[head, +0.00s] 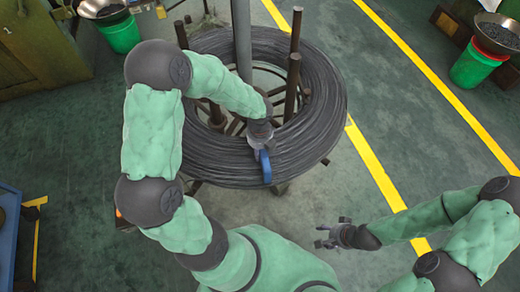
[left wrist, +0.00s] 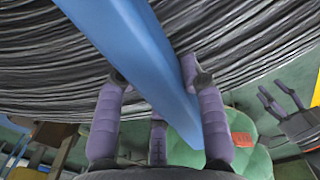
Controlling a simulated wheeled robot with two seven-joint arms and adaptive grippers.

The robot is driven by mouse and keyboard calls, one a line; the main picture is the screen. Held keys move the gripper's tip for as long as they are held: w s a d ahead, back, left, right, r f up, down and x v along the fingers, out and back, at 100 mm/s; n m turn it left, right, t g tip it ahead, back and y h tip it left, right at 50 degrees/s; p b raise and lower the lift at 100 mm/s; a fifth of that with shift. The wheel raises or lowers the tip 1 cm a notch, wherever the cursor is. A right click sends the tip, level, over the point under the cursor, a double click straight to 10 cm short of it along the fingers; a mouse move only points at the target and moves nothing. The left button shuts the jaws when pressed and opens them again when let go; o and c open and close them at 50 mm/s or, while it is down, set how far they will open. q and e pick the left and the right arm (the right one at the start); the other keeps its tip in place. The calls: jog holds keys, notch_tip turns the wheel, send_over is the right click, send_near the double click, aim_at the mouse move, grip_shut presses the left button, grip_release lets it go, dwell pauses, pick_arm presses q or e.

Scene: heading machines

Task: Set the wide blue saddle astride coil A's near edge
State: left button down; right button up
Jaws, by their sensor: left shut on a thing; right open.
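The wire coil (head: 215,150), a wide dark ring, lies around upright posts in the head view; I take it as coil A. The blue saddle (head: 266,168) is at the coil's near edge, its long side running along the line from coil to me. My left gripper (head: 260,148) is shut on it, over the coil's near side. In the left wrist view the saddle (left wrist: 140,50) passes between the fingers, with coil strands (left wrist: 60,60) behind it. Whether it touches the coil or straddles it is hidden. My right gripper (head: 332,235) is open and empty, in front of the coil, to the right.
A central pole (head: 241,40) and brown posts (head: 293,75) stand inside the coil. A blue cart (head: 8,235) is at the left edge. Floor right of the coil is open.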

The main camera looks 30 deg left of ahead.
pick_arm(q)
jog(key=shift+s+d+f, duration=0.1)
jog(key=shift+s+f, duration=0.05)
jog(key=shift+f, duration=0.2)
jog(key=c, duration=1.1)
grip_release()
jog(key=o, duration=0.4)
jog(key=shift+f, duration=0.15)
jog(key=shift+s, duration=0.1)
jog(key=r, duration=1.2)
jog(key=shift+w+r, duration=0.15)
jog(key=shift+w, duration=0.1)
jog(key=shift+r+p, duration=3.55)
jog(key=shift+p, duration=0.2)
